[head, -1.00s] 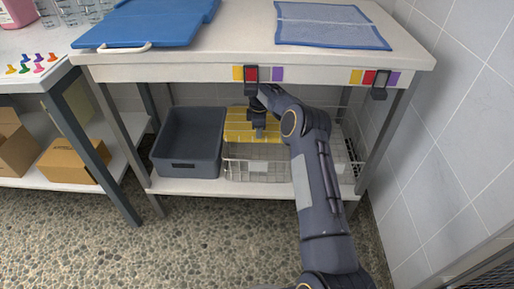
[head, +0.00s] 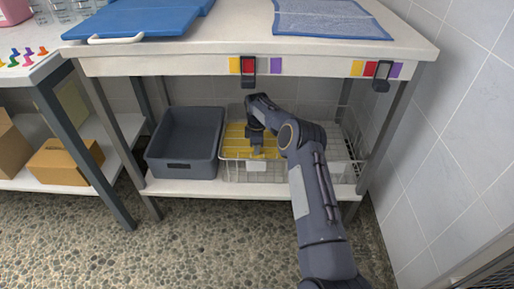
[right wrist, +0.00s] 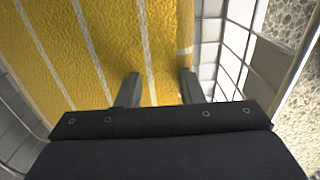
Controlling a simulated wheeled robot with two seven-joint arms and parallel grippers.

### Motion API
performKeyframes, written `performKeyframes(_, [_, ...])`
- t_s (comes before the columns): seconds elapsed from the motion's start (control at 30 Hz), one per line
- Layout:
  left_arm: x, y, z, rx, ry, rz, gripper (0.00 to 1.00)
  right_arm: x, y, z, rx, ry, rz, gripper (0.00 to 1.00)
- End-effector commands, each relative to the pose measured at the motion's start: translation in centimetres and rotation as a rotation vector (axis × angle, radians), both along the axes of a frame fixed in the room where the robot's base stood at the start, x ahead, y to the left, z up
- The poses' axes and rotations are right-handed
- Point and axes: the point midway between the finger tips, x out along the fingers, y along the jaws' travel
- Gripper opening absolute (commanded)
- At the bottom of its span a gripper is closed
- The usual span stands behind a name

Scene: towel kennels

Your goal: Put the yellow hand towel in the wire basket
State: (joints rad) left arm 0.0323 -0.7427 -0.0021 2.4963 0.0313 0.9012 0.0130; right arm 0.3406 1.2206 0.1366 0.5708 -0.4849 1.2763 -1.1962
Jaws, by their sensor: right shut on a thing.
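The yellow hand towel (head: 236,136) with pale stripes is inside the wire basket (head: 232,172) on the lower shelf, in its left part. My right gripper (head: 257,149) reaches down into the basket and is shut on the towel. In the right wrist view the towel (right wrist: 100,50) fills much of the picture, with the two fingers (right wrist: 160,90) pressed on it and basket wires on both sides. Whether the towel rests on the basket floor is hidden. My left gripper is not in view.
An empty grey bin (head: 182,166) stands left of the basket. A table leg (head: 385,130) and tiled wall are at the right.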

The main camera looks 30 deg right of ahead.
Motion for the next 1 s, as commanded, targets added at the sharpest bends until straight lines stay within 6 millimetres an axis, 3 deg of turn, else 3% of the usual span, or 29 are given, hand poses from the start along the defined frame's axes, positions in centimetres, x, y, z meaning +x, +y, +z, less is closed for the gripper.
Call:
performKeyframes(0.33, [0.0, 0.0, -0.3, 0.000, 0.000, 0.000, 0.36, 0.0, 0.0, -0.8, -0.001, -0.001, 0.000, 0.01])
performKeyframes(0.37, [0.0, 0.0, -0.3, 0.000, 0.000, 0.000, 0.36, 0.0, 0.0, -0.8, 0.000, 0.000, 0.000, 0.35])
performKeyframes(0.53, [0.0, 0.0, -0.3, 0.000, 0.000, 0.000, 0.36, 0.0, 0.0, -0.8, 0.000, 0.000, 0.000, 0.56])
performKeyframes(0.83, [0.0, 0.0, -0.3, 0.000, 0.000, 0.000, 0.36, 0.0, 0.0, -0.7, -0.001, -0.001, 0.000, 0.56])
performKeyframes(1.0, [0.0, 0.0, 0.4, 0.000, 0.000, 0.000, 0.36, 0.0, 0.0, 0.8, 0.000, -0.002, 0.000, 0.56])
